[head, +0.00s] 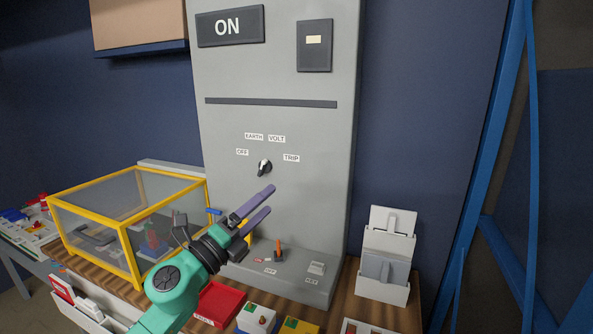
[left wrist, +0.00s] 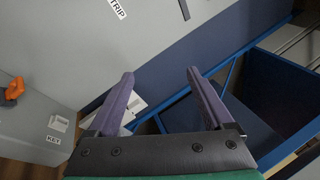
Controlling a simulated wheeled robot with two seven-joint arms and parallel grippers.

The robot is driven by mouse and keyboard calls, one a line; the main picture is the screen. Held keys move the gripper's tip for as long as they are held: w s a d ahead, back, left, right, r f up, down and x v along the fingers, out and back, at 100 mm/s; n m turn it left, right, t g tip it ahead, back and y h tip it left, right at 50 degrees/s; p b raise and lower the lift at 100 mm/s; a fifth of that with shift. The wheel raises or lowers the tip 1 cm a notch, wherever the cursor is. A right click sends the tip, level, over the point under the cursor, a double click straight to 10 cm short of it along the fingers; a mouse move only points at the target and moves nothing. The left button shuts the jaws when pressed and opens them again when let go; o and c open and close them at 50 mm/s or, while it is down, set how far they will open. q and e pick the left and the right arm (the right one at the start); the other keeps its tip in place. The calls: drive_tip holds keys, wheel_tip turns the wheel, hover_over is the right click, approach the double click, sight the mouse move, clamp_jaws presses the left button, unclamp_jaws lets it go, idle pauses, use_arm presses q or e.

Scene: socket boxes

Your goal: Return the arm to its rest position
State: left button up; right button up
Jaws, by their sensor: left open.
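My left gripper (head: 262,207) reaches in from the lower left in the head view, in front of the grey panel (head: 230,128). Its two purple fingers are apart with nothing between them. The gripper also shows in the left wrist view (left wrist: 160,82), open and empty. A black rotary knob (head: 264,168) on the panel sits just above the fingers, apart from them in the picture, among the labels OFF, EARTH, VOLT and TRIP. An orange-handled switch (head: 278,250) stands on the panel's lower ledge; it also shows in the left wrist view (left wrist: 14,89). The right gripper is out of view.
A yellow-framed clear box (head: 128,250) stands left of the panel. A red tray (head: 217,303) and small socket boxes (head: 257,318) lie along the front of the wooden bench. A white holder with plates (head: 385,272) stands at right. A blue frame (head: 487,150) rises beyond it.

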use_arm(q)
drive_tip(key=s+a+f+n+g+y, duration=0.2)
drive_tip(key=s+a+f+n+y, duration=0.2)
drive_tip(key=a+f+n+y, duration=0.55)
drive_tip(key=s+a+f+n+g+y, duration=0.1)
drive_tip(key=s+a+f+n+y, duration=0.5)
drive_tip(key=f+n, duration=0.75)
drive_tip(key=s+f+n+g+h, duration=0.3)
drive_tip(key=s+f+n+g, duration=0.3)
drive_tip(key=s+f+g, duration=0.75)
drive_tip(key=s+f+t, duration=0.1)
drive_tip(key=s+f, duration=0.2)
drive_tip(key=f, duration=0.8)
drive_tip(key=s+f+t, duration=0.1)
drive_tip(key=s+f, duration=0.3)
drive_tip(key=f, duration=0.7)
drive_tip(key=s+a+f+g, duration=0.1)
drive_tip(key=s+a+f, duration=0.2)
drive_tip(key=s+f, duration=1.2)
drive_tip(key=shift+s+a+f+m, duration=0.2)
drive_tip(key=shift+s+f+m, duration=0.1)
drive_tip(key=shift+s, duration=0.5)
drive_tip(key=shift+y, duration=0.25)
